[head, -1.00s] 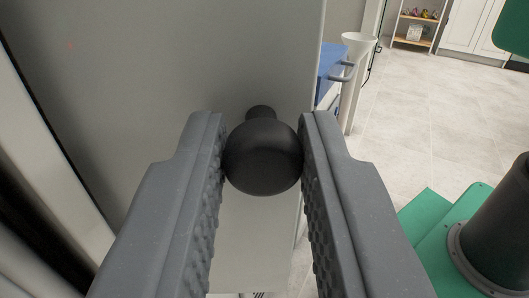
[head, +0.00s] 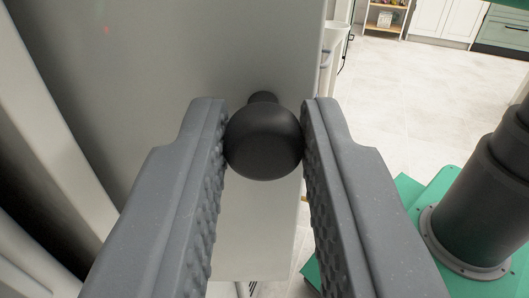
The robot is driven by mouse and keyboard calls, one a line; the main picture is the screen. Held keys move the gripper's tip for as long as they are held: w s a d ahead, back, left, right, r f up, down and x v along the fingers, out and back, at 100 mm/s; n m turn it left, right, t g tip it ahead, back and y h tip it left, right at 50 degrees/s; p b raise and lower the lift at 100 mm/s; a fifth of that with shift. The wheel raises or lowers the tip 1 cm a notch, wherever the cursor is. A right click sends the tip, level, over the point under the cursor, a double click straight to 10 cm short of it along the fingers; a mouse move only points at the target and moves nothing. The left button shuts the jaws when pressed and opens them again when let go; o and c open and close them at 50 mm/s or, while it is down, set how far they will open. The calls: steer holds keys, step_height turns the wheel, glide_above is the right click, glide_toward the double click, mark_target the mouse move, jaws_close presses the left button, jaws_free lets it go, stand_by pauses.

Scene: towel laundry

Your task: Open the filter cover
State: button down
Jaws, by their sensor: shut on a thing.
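The filter cover (head: 170,60) is a large flat grey panel that fills the left and middle of the head view. A round black knob (head: 262,143) on a short stem stands out from it. My gripper (head: 263,140) is shut on the knob, with one ridged grey finger touching each side. Along the left, a dark gap (head: 25,215) shows beside pale upright strips; I cannot tell how far the cover stands from its frame.
My green base and dark column take up the lower right. Open tiled floor (head: 400,100) lies to the right. A small shelf (head: 385,18) and pale cabinets (head: 445,20) stand at the back. A white item partly shows just past the panel's right edge.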

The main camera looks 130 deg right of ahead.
mark_target(277, 8)
steer(key=c, duration=1.3)
jaws_free()
steer(key=shift+s, duration=0.1)
steer(key=shift+r, duration=0.85)
step_height(277, 8, up, 2)
steer(key=shift+a+r+p, duration=0.1)
steer(key=shift+p, duration=0.6)
steer(key=s+a, duration=0.1)
steer(key=s, duration=0.4)
steer(key=s+a, duration=0.1)
steer(key=s, duration=0.4)
steer(key=s+a+r, duration=0.1)
steer(key=s, duration=0.4)
steer(key=shift+s+a+p, duration=0.15)
steer(key=shift+s+p, duration=0.15)
steer(key=shift+p, duration=0.1)
